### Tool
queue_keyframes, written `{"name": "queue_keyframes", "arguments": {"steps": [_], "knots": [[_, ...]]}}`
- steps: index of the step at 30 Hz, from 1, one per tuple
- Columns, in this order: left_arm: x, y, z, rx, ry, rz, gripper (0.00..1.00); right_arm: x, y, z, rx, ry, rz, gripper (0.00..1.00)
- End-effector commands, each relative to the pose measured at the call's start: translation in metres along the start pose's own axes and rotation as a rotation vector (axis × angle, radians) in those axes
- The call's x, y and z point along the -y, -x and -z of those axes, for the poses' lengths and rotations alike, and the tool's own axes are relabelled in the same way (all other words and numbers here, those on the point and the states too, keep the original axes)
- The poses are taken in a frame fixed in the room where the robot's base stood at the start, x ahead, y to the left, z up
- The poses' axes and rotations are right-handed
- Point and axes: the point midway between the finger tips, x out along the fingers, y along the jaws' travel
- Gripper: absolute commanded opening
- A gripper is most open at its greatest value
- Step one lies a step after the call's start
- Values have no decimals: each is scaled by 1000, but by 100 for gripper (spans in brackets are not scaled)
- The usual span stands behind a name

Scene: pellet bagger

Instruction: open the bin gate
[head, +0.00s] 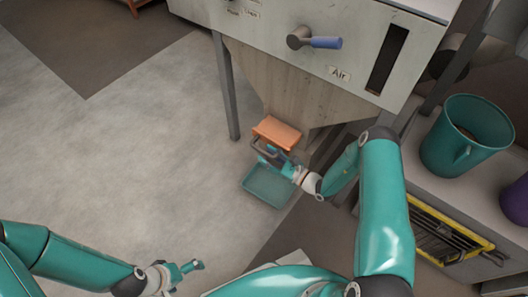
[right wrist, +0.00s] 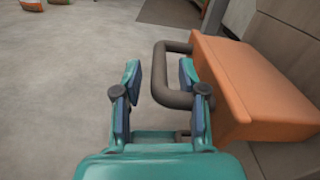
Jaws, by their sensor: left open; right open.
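The bin gate is an orange block (head: 277,131) under the hopper's spout, with a dark bent handle (head: 262,148) on its front. In the right wrist view the orange gate (right wrist: 250,90) fills the right side, and its handle (right wrist: 159,75) stands out to the left. My right gripper (head: 274,157) is open at the handle. In the wrist view the handle's outer bar appears between the two open fingers (right wrist: 158,80); I cannot tell whether they touch it. My left gripper (head: 190,268) is open and empty, low over the floor, far from the gate.
A teal bin (head: 267,186) stands below the gate. The hopper (head: 290,80) hangs from a grey cabinet with a blue-handled lever (head: 314,42) and an "Air" label (head: 339,74). A teal pitcher (head: 465,140) stands on the right bench. The floor at left is clear.

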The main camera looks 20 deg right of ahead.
Motion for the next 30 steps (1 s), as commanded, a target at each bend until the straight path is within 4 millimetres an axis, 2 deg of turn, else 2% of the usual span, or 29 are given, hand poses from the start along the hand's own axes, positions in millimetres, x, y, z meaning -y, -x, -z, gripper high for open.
{"name": "queue_keyframes", "arguments": {"steps": [9,15,30], "knots": [[0,0,0,0,0,0,100,1,65,1,-2,-2,4,41],[0,0,0,0,0,0,100,1,90,1,-1,-1,3,41],[0,-1,0,0,0,0,100,0,96,1,0,0,1,41]]}}
